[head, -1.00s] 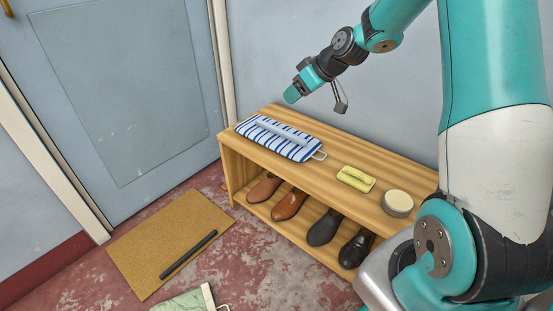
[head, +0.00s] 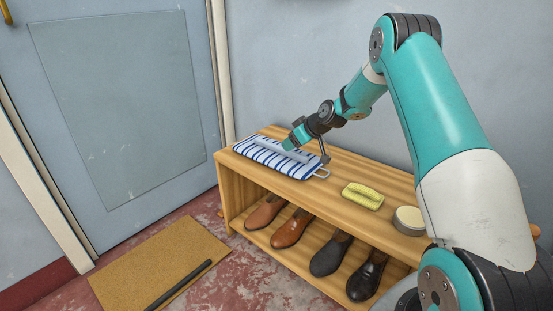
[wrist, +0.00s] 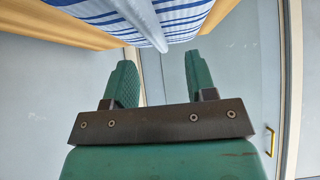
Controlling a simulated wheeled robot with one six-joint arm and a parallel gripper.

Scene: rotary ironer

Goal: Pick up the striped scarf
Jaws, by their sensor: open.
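The striped scarf (head: 262,160) lies flat and folded on the left part of the wooden bench. It is white with blue stripes, has a pale raised ridge along its middle and a small loop at its right end. My gripper (head: 288,146) is over the scarf, close to the ridge; the head view does not show clearly whether it touches. In the wrist view my gripper (wrist: 157,60) is open with nothing between its fingers. The scarf (wrist: 190,18) shows beyond the fingertips there, with the ridge's end roughly in line with the gap.
On the bench (head: 340,170), right of the scarf, are a yellow brush-like block (head: 362,196) and a round tin (head: 408,220). Brown shoes (head: 290,229) and dark shoes (head: 330,257) stand on the shelf below. A mat (head: 150,262) with a dark bar lies on the floor.

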